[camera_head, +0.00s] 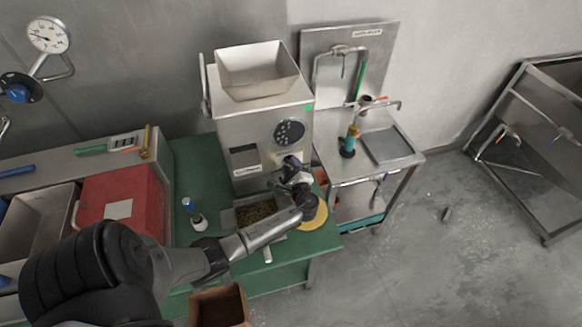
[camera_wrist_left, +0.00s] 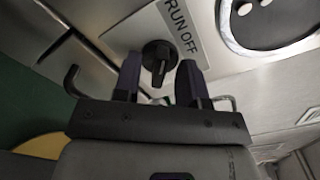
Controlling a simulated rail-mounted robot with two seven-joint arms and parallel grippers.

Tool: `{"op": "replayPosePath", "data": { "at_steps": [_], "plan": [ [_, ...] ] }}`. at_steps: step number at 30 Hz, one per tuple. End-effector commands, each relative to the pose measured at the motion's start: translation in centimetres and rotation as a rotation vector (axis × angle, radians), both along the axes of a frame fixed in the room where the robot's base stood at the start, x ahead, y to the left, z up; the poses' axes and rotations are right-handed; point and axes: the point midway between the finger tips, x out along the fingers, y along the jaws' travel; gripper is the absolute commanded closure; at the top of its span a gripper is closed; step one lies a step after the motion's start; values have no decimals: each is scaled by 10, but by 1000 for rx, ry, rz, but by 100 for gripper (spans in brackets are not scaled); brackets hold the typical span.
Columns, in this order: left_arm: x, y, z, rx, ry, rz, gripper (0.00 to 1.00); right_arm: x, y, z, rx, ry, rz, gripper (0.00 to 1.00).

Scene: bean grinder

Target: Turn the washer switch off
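A black rotary switch (camera_wrist_left: 158,52) sits on a metal panel beside a plate (camera_wrist_left: 183,28) marked RUN and OFF in the left wrist view. My left gripper (camera_wrist_left: 160,68) is open, with one dark finger on each side of the switch. I cannot tell whether the fingers touch it. In the head view my left gripper (camera_head: 291,170) is at the lower right front of the metal grinder machine (camera_head: 265,120). The gripper hides the switch there. My right gripper is not in view.
A tray of beans (camera_head: 256,211) and a yellow disc (camera_head: 314,218) lie on the green table (camera_head: 185,160) below my left arm. A red box (camera_head: 118,190) stands left. A steel sink (camera_head: 388,146) stands right of the grinder. Open floor lies further right.

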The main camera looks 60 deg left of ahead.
Motion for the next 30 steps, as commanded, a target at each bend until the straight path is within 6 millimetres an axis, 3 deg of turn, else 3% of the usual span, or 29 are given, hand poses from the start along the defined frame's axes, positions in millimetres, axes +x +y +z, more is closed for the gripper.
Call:
{"op": "replayPosePath", "data": {
  "at_steps": [13, 25, 30],
  "plan": [
    [2, 7, 1, 1, 0, -1, 62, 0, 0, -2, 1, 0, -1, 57],
    [2, 6, 0, 1, 0, -1, 99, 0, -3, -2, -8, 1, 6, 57],
    [2, 6, 0, 1, 0, -1, 100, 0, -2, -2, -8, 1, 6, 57]
  ]
}}
